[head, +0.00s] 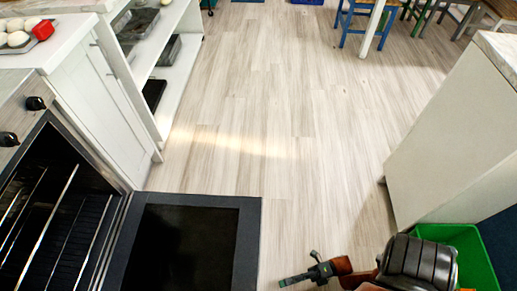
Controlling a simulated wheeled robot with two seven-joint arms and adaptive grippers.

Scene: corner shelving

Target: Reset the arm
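My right gripper (302,270) is at the bottom of the head view, right of centre, on an arm that comes in from the lower right. Its dark fingers with green parts point left, over the wooden floor (290,170), just right of the open oven door (185,245). I see nothing held in it. The view is too small to tell whether its fingers are apart or together. My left gripper and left arm are not in view.
The oven (55,215) at left has its door folded down and racks inside. Behind it are a white counter (85,85) and shelving with dark trays. A white cabinet (455,140) and green bin (478,255) stand at right. The middle floor is clear; a blue stool (350,25) stands far back.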

